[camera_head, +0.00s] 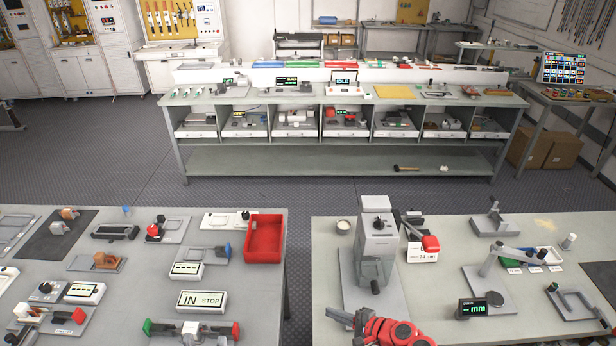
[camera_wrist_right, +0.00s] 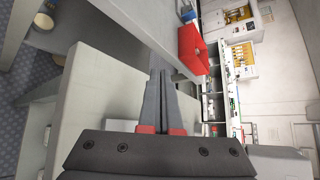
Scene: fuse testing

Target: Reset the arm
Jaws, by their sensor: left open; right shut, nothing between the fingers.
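My right gripper (camera_head: 340,318) is at the bottom edge of the head view, right of the gap between the two front tables. Its red and grey hand points left, and the arm behind it is cut off by the frame. In the right wrist view the gripper (camera_wrist_right: 160,75) has its grey fingers together with nothing between them. That view is turned on its side. My left gripper is in neither view.
A tall grey machine (camera_head: 376,245) on a base plate stands just beyond the right hand. A red bin (camera_head: 263,240) sits on the left front table, and also shows in the wrist view (camera_wrist_right: 193,50). A meter (camera_head: 480,308) stands to the right.

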